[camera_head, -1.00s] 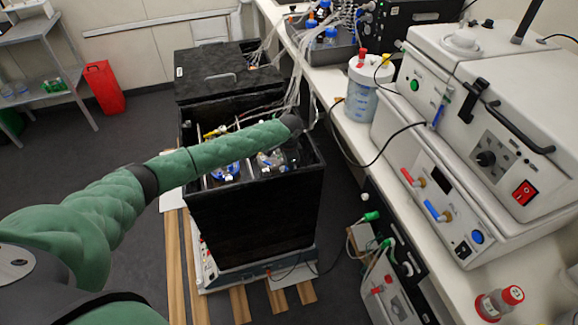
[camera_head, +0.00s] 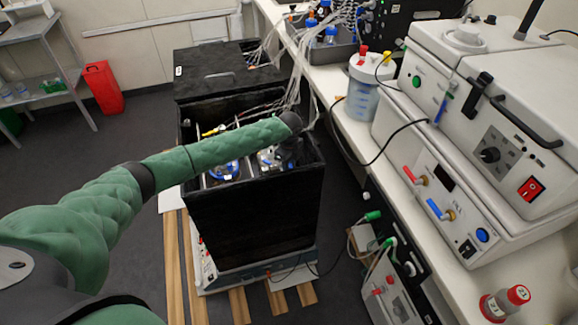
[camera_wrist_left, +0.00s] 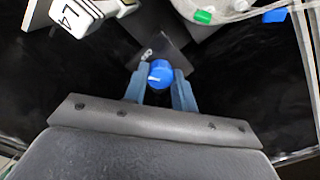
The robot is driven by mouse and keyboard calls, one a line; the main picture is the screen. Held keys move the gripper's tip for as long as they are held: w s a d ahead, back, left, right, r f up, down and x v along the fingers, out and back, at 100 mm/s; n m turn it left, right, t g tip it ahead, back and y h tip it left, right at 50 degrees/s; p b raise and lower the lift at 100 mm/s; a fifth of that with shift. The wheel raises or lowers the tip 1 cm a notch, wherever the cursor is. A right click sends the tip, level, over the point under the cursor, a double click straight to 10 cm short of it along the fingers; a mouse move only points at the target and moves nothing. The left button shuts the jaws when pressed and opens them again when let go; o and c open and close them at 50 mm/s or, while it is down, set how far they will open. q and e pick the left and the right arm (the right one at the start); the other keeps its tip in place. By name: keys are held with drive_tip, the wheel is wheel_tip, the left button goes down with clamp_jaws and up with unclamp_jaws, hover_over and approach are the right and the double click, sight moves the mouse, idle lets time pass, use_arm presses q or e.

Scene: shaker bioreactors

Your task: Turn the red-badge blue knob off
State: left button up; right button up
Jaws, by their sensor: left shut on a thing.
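A blue knob (camera_wrist_left: 159,73) with a small white mark on its face sits on a dark, tilted plate (camera_wrist_left: 150,47) in the left wrist view. My left gripper (camera_wrist_left: 161,90) is shut on it, one finger on each side. No red badge can be made out by the knob. In the head view my left arm reaches into the open black box (camera_head: 255,215), and the hand hides the knob and fingertips. My right gripper is not in view.
Tubes and cables run over the box's back. A white bench (camera_head: 370,135) with instruments stands on the right.

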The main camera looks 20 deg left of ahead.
use_arm(q)
drive_tip(key=m, duration=0.2)
drive_tip(key=shift+m+b, duration=0.35)
drive_tip(key=shift+m, duration=0.85)
drive_tip(key=shift+r+m+b, duration=0.1)
drive_tip(key=shift+m+b, duration=0.35)
drive_tip(key=shift+m, duration=0.85)
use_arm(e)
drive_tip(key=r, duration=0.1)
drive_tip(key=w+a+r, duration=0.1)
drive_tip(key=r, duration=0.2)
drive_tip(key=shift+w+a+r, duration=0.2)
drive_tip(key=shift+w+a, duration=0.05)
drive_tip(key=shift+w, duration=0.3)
use_arm(q)
drive_tip(key=o, duration=1)
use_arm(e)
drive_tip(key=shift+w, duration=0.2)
